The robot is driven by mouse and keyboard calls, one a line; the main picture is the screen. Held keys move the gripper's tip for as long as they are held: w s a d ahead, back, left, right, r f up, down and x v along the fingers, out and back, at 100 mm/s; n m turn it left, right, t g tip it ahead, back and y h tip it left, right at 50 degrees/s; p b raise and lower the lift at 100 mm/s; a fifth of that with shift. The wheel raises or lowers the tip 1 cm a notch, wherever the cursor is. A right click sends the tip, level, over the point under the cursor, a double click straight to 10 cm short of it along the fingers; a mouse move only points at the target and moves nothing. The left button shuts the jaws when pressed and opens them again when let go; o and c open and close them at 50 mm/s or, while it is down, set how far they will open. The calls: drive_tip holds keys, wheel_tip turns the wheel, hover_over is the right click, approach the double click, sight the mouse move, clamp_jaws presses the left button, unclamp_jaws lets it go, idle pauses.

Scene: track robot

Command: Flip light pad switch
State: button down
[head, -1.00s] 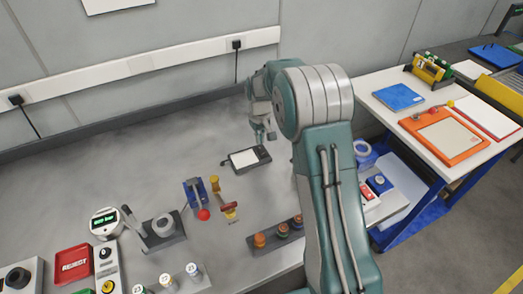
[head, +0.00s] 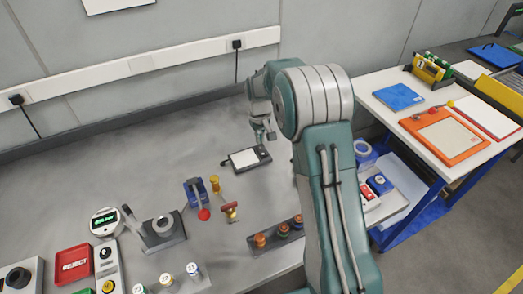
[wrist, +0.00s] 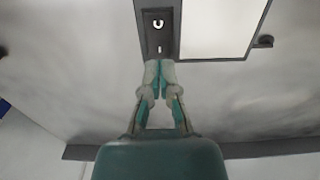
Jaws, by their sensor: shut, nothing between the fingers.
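The light pad (head: 243,158) is a flat dark-framed tablet with a white panel, lying on the grey bench in the head view. In the wrist view its bright white panel (wrist: 212,30) fills the top right, with a dark control strip (wrist: 158,20) at its left. The strip bears a white U-shaped mark and a small light mark below it. My gripper (wrist: 159,66) is shut and empty, its fingertips at the near end of that strip. I cannot tell whether they touch it. In the head view my gripper (head: 264,134) is just beyond the pad, partly hidden by my arm.
A blue lever unit with a red ball (head: 203,214) and a red-and-yellow valve (head: 230,212) stand nearer on the bench. A row of orange knobs (head: 283,230) lies toward the front edge. The bench left of the pad is clear. The wall is behind.

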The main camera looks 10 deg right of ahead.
sight(260, 147)
drive_tip(key=shift+f, duration=1.35)
idle(1.1)
drive_tip(key=shift+r, duration=3.55)
drive_tip(key=s+r+m+t, duration=0.1)
drive_tip(key=s+r+t, duration=0.2)
drive_tip(key=s+r, duration=1.15)
drive_tip(key=s+r+m+t, duration=0.1)
drive_tip(key=s+r+t, duration=0.1)
drive_tip(key=s, duration=1.7)
drive_tip(key=shift+s+r+t, duration=0.2)
drive_tip(key=shift+s+t, duration=0.1)
drive_tip(key=shift+s, duration=0.05)
